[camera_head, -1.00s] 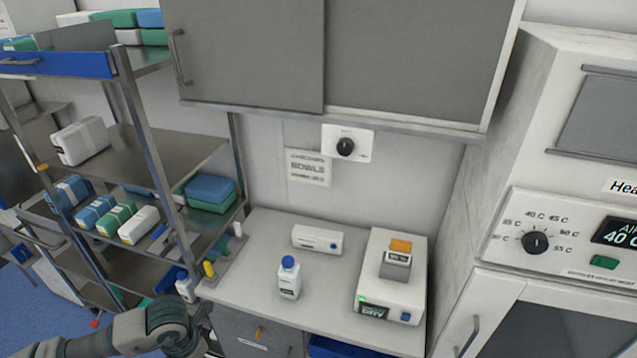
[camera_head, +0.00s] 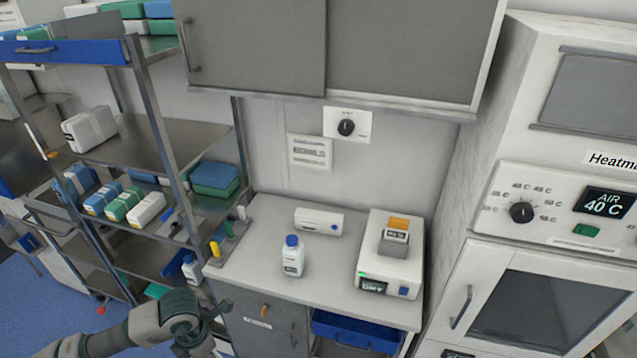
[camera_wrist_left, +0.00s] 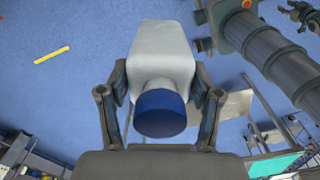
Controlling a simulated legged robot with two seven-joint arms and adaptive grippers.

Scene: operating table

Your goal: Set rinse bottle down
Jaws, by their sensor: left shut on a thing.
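My left gripper (camera_wrist_left: 160,110) is shut on a white bottle with a dark blue cap (camera_wrist_left: 163,55), seen in the left wrist view. The cap faces the camera and blue floor shows behind the bottle. In the head view my left arm (camera_head: 150,325) reaches in at the lower left, in front of the counter; its fingers and the held bottle are hard to make out there. Another white bottle with a blue cap (camera_head: 292,260) stands upright on the counter (camera_head: 325,283). A dark claw-like part, perhaps my right gripper (camera_wrist_left: 298,14), shows small at the wrist view's top right.
On the counter are a white box (camera_head: 319,221) and a device with an orange top (camera_head: 390,268). A steel shelf rack (camera_head: 140,145) stands left, a heating cabinet (camera_head: 540,290) right. A blue drawer (camera_head: 355,332) is below. The counter's front middle is clear.

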